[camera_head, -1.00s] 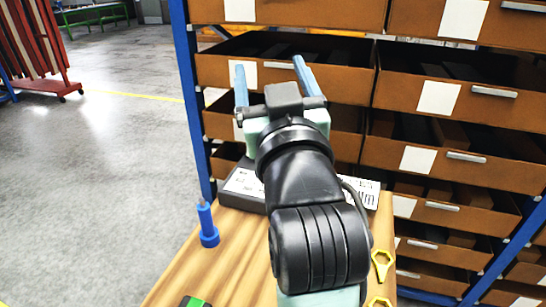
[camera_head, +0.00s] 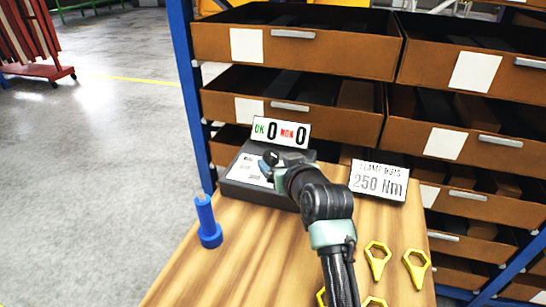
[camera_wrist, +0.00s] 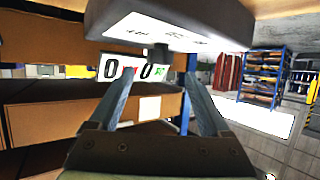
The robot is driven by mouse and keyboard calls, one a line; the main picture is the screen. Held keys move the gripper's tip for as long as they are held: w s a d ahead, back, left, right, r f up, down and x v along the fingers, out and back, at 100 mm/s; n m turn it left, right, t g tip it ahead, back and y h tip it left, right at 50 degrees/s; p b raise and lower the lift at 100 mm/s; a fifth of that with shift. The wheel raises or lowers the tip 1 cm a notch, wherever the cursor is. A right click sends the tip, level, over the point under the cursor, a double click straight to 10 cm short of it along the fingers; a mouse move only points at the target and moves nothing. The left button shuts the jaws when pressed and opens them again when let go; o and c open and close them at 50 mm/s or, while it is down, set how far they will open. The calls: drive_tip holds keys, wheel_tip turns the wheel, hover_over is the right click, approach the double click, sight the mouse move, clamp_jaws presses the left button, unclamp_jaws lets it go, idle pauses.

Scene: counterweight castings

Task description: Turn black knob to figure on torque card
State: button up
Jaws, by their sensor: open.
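The torque card (camera_head: 379,182) stands at the back of the bench and reads 250 Nm. A dark grey box (camera_head: 243,188) with a white label on its sloping top sits left of it. My gripper (camera_head: 265,165) is over the top of this box, its arm hiding the box's right part. In the wrist view, the box (camera_wrist: 225,17) appears at the top, and a short dark post, seemingly the black knob (camera_wrist: 158,56), stands out from it. My open gripper (camera_wrist: 158,77) has its two blue fingers on either side of the post's line, apart from it. The knob's setting is unreadable.
A counter sign (camera_head: 282,132) behind the box shows OK 0 and NOK 0. A blue upright tool (camera_head: 207,222) stands at the bench's left edge. Yellow ring-ended pieces (camera_head: 376,262) lie at the right. Racks of brown bins (camera_head: 300,45) stand behind. The wooden bench's front left is clear.

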sight(272, 156)
drive_tip(key=shift+x, duration=2.75)
drive_tip(key=shift+r, duration=0.1)
drive_tip(key=shift+a, duration=0.1)
clamp_jaws()
